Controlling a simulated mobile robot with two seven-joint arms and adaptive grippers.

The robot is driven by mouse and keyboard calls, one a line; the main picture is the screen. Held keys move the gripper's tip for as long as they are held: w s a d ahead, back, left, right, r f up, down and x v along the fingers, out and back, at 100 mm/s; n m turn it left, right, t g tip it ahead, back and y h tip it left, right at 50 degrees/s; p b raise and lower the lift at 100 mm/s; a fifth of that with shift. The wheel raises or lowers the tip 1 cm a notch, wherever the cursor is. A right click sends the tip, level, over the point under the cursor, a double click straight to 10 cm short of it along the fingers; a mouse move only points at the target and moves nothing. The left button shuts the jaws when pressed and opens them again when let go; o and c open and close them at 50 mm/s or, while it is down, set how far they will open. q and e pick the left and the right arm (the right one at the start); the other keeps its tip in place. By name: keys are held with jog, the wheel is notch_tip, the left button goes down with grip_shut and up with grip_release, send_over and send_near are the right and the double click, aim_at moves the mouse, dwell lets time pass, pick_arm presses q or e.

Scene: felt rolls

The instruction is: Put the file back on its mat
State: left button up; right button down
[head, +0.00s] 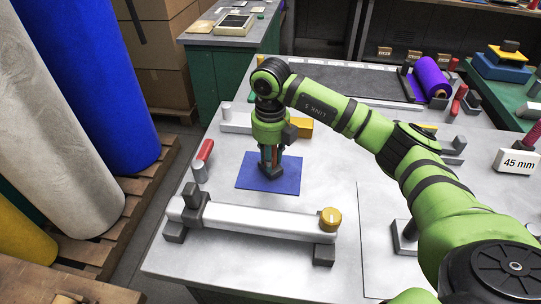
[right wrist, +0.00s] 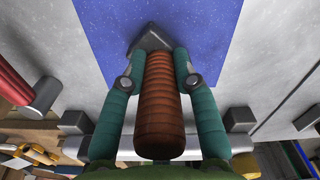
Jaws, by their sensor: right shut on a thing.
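The blue mat (head: 290,181) lies flat on the grey bench in the head view, and it also fills the upper middle of the right wrist view (right wrist: 212,28). My right gripper (head: 269,164) points down over the mat. In the right wrist view its teal fingers (right wrist: 156,62) are shut on the file (right wrist: 158,112), around its ribbed orange-brown handle. A dark grey part shows at the file's far end, against the mat. I cannot tell whether it touches the mat. My left gripper is not in view.
A white bar (head: 262,219) with a brass knob (head: 330,219) lies in front of the mat. A red-handled tool (head: 205,150) is left of it, and a yellow block (head: 300,127) behind. A purple roll (head: 431,77) lies at the back right. Bare bench lies right of the mat.

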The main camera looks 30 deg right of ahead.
jog(key=shift+f, duration=0.15)
jog(key=c, duration=0.9)
grip_release()
notch_tip(320, 180, up, 12)
